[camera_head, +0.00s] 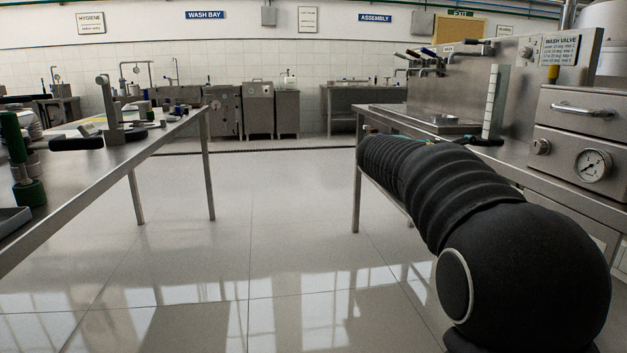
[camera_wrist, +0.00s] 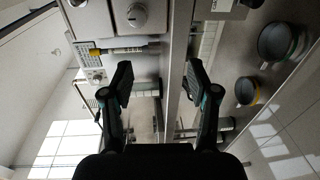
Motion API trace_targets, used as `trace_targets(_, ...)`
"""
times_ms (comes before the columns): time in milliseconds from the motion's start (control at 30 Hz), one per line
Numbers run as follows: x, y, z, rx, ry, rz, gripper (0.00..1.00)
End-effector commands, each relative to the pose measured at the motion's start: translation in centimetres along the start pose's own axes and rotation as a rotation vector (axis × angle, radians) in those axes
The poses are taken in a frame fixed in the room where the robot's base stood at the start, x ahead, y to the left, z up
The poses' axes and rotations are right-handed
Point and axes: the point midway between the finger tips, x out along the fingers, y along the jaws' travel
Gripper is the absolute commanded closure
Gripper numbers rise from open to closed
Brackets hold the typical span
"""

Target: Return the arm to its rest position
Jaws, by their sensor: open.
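My arm (camera_head: 450,190), in its black ribbed sleeve, reaches from the lower right of the head view toward the right-hand steel bench (camera_head: 375,122). Its far end is foreshortened, and the gripper's fingers are not clear there. In the wrist view my gripper (camera_wrist: 157,80) is open, with its two dark fingers wide apart and nothing between the tips. A steel cabinet with a round knob (camera_wrist: 137,15) and a yellow-handled valve (camera_wrist: 97,52) lies beyond the fingers in that view.
A steel box with a gauge (camera_head: 592,165) and a wash valve sign (camera_head: 559,50) stand at the right. A left bench (camera_head: 100,165) holds green-and-steel parts (camera_head: 30,190). Clear floor (camera_head: 240,240) lies between the benches. Round pans (camera_wrist: 280,42) show at the wrist view's right.

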Motion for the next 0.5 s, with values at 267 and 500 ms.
trace_targets(267, -3.0, -14.9, 2.5, -0.062, 0.104, -0.483, 0.4)
trace_targets(500, -10.8, -22.9, 10.0, 0.054, 0.169, -0.91, 0.4)
